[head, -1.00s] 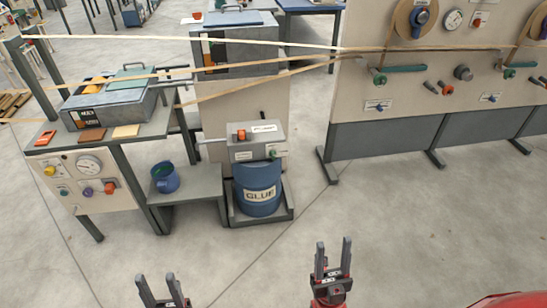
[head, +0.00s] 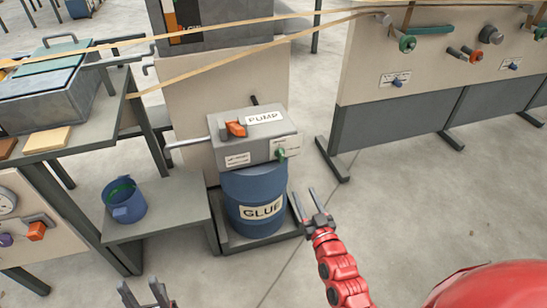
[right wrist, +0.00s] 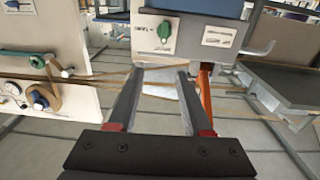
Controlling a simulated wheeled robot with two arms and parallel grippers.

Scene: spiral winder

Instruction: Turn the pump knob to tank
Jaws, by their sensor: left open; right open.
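The grey pump box (head: 255,150) with a "PUMP" label sits on top of a blue drum (head: 254,195) marked "GLUE". An orange knob (head: 236,129) is on its top face beside that label. A green knob (head: 281,153) is on its front face, near small labels I cannot read. In the right wrist view the green knob (right wrist: 164,31) shows at the top, beyond the fingers. My right gripper (head: 304,193) is open and empty, below and right of the green knob, apart from it. My left gripper (head: 141,284) is open and empty at the bottom edge, away from the box.
A low grey shelf (head: 165,205) with a blue bucket (head: 124,202) stands left of the drum. Paper strips (head: 200,75) run above the box. A panel with knobs (head: 400,60) stands at right. The floor in front of the drum is clear.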

